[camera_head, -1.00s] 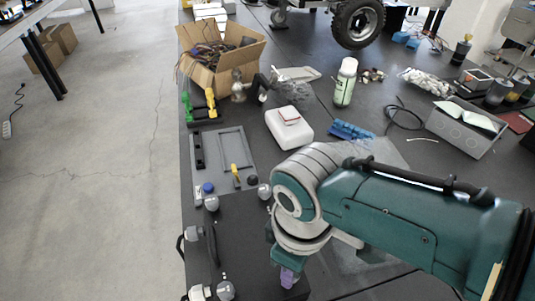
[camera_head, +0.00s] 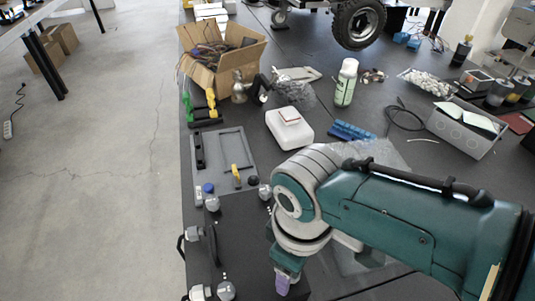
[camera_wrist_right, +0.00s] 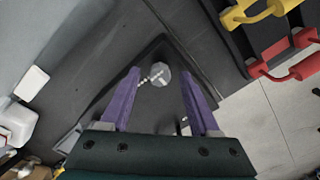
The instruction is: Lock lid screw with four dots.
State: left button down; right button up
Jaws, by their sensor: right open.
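The dark chassis lid (camera_head: 252,238) lies at the lower middle of the head view, with grey screws at its visible corners. One screw (camera_head: 265,191) is at the far right corner, another (camera_head: 212,203) at the far left, and another (camera_head: 226,291) at the near left. My right gripper (camera_head: 282,284) points down over the lid's right side, its purple fingers partly hidden. In the right wrist view the gripper (camera_wrist_right: 160,85) is open and empty. A grey screw head (camera_wrist_right: 161,75) with a line of several white dots shows between and beyond its fingers. My left gripper is out of view.
A grey tray (camera_head: 211,172) with a yellow-handled part lies beyond the lid. A white box (camera_head: 289,127), a spray bottle (camera_head: 346,82) and a cardboard box (camera_head: 222,78) stand farther back. Red (camera_wrist_right: 296,68) and yellow (camera_wrist_right: 262,14) handles are at upper right in the wrist view.

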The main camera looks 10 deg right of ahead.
notch_tip(320, 180, up, 10)
jog(key=p, duration=0.4)
jog(key=shift+p, duration=0.4)
jog(key=s+d+r+m+t, duration=0.4)
jog(key=s+d+r+m, duration=0.3)
jog(key=s+d+r, duration=0.5)
notch_tip(320, 180, up, 31)
jog(key=a+p, duration=0.2)
jog(key=p, duration=3)
jog(key=shift+a+f, duration=0.2)
jog(key=shift+a, duration=0.15)
jog(key=shift+s, duration=0.1)
